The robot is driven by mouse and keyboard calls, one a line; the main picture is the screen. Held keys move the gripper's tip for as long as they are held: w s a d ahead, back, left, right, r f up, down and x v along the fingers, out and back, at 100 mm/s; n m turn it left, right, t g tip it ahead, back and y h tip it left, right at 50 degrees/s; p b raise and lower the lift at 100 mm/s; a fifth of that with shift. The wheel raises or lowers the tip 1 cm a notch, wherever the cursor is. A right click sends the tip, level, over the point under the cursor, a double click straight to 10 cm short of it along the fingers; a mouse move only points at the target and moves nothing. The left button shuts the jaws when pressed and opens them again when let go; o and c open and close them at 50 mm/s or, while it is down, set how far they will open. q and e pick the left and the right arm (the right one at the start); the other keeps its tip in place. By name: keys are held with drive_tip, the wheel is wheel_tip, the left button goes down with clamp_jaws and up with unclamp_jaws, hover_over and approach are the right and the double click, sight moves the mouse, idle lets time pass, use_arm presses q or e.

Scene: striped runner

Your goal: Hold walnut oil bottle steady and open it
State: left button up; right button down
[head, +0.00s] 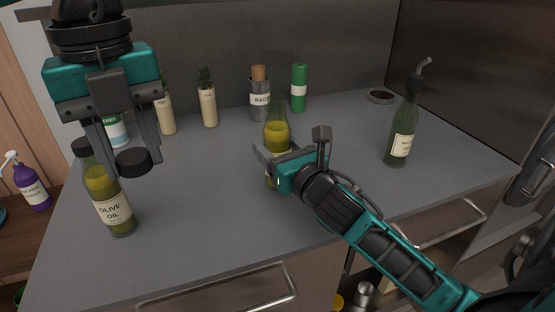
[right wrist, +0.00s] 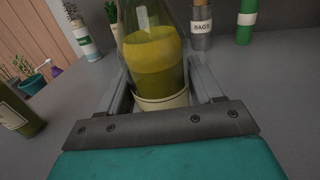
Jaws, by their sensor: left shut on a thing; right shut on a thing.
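The bottle (head: 277,134) of yellow-green oil, taken as the walnut oil, stands upright near the middle of the counter. Its neck shows no cap, and its label is partly hidden and unreadable. My right gripper (head: 288,158) is shut around its body. In the right wrist view the bottle (right wrist: 153,62) sits between the two fingers, with its top out of frame. My left gripper (head: 132,160) is shut on a round black cap (head: 134,162), held in the air to the left of the bottle, well apart from it.
A capped olive oil bottle (head: 111,205) stands at front left, close to the left gripper. A green bottle with a pourer (head: 399,142) stands at right. Potted plants (head: 208,105), a bags holder (head: 260,101) and a green cylinder (head: 299,89) line the back. The front middle counter is clear.

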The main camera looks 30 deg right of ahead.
drive_tip(key=shift+f, duration=0.95)
drive_tip(key=shift+f, duration=0.1)
drive_tip(key=c, duration=0.6)
unclamp_jaws()
drive_tip(key=shift+f, duration=0.15)
drive_tip(key=shift+c, duration=0.2)
drive_tip(key=o, duration=0.5)
